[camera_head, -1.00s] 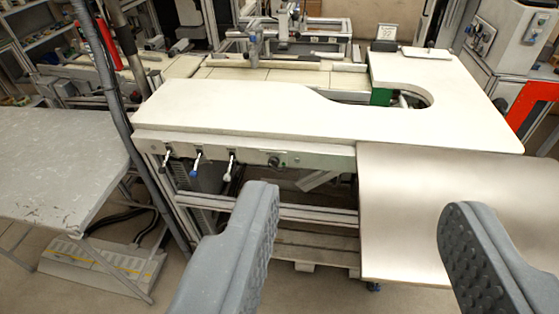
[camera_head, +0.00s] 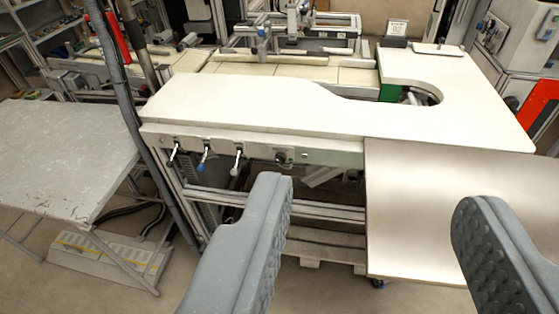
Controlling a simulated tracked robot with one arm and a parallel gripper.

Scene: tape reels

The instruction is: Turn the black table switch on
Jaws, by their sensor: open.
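Several switches sit in a row on the front rail (camera_head: 330,151) under the white tabletop. A black-handled switch (camera_head: 173,155) is at the left end. A blue-handled switch (camera_head: 203,159) is beside it, then a white-handled switch (camera_head: 237,159). A round black knob (camera_head: 281,157) sits further right on the same rail. The black switch's lever points down; its exact setting is too small to tell. My gripper (camera_head: 370,222) is open and empty in the foreground, its two grey fingers wide apart, in front of the table and to the right of the black switch, touching nothing.
The white tabletop (camera_head: 300,112) has a curved cutout at the right. A metal sheet surface (camera_head: 420,210) juts out at the front right. A grey scratched table (camera_head: 60,150) stands at the left. A dark upright pole (camera_head: 122,110) is close left of the black switch.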

